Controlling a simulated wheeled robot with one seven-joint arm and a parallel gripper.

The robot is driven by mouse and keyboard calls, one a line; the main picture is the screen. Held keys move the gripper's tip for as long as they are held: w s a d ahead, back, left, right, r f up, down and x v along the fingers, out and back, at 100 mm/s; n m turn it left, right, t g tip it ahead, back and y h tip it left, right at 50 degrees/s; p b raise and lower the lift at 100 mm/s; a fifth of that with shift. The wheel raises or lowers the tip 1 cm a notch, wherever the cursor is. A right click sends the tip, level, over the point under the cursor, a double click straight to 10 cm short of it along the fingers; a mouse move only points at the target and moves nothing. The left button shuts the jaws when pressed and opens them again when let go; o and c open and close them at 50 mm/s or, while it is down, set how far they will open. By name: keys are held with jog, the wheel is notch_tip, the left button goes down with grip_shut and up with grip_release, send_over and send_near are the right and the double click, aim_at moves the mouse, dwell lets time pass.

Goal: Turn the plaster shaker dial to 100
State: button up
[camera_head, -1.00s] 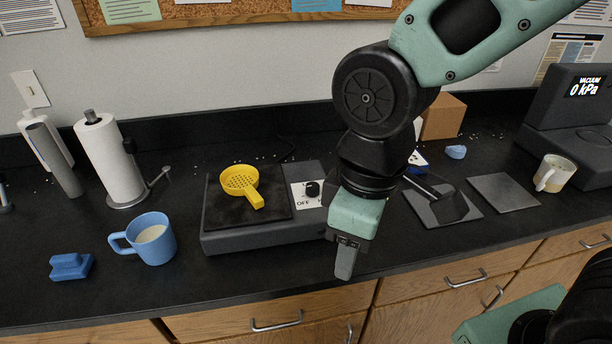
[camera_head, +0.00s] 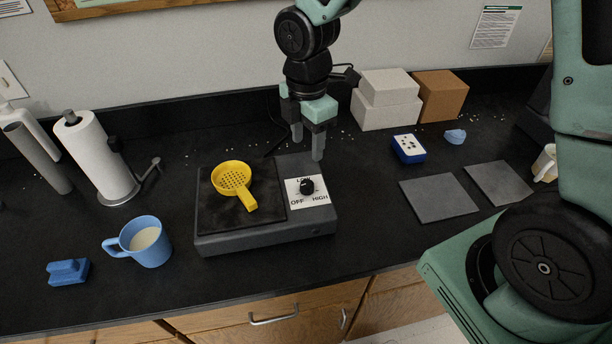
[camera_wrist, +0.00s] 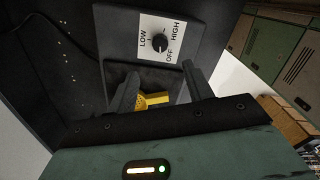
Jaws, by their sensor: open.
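The plaster shaker (camera_head: 262,236) is a dark grey box on the black counter. Its black round dial (camera_head: 307,186) sits on a white plate marked OFF, LOW and HIGH; I see no 100. The dial also shows in the wrist view (camera_wrist: 160,41), beyond the fingertips; its pointer is too small to read surely. My gripper (camera_head: 307,148) is open and empty, fingers pointing down, just behind and above the dial, apart from it. A yellow perforated scoop (camera_head: 233,180) lies on the shaker's dark pad (camera_head: 215,212).
A blue mug (camera_head: 146,241) and a blue block (camera_head: 68,272) stand left of the shaker. White boxes (camera_head: 386,100), a brown box (camera_head: 441,95) and a blue-white box (camera_head: 408,148) stand at the back right. Grey plates (camera_head: 438,198) lie right. Counter between shaker and plates is clear.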

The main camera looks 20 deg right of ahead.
aim_at(307, 184)
notch_tip(307, 184, down, 12)
jog(key=shift+r+p, duration=0.1)
jog(key=shift+p, duration=0.55)
jog(key=c, duration=1)
